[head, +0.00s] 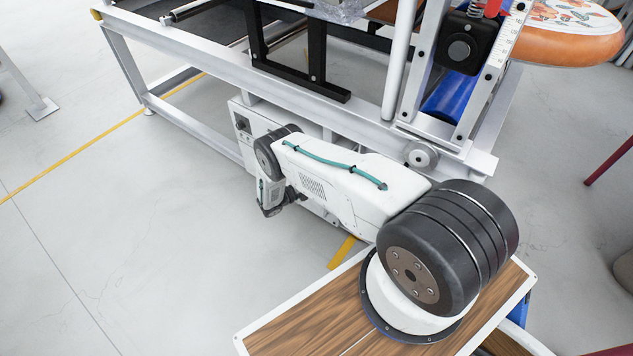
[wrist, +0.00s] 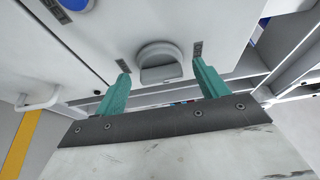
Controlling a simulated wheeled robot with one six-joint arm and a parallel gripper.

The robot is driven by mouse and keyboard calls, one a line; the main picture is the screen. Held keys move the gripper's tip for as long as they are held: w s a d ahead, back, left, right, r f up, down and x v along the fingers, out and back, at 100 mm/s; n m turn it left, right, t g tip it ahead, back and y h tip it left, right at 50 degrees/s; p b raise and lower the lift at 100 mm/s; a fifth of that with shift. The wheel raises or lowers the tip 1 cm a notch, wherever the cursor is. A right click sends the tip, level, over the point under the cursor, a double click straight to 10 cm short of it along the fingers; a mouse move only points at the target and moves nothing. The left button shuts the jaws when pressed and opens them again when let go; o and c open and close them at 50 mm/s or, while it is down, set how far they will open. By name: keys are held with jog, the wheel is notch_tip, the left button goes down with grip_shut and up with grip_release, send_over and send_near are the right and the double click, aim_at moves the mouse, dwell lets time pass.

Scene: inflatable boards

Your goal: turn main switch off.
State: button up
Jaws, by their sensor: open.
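A round grey knob with a raised grip, which looks like the main switch (wrist: 160,64), sits on a pale panel in the wrist view. Small dark labels flank it. My gripper (wrist: 160,66) has two green fingers spread apart, one on each side of the knob in the picture. Nothing is between them in their grip, and I cannot tell how far the tips are from the panel. In the head view a white cabinet (head: 243,107) with a dark knob (head: 241,124) stands under the machine frame. My arm hides much of the cabinet, and the fingertips are not clear there.
The white machine frame (head: 190,50) rises around and above the cabinet. Grey floor (head: 120,240) with yellow lines is open to the left.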

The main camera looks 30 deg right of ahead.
jog(key=a, duration=0.7)
jog(key=shift+w+a, duration=0.15)
jog(key=shift+a, duration=0.25)
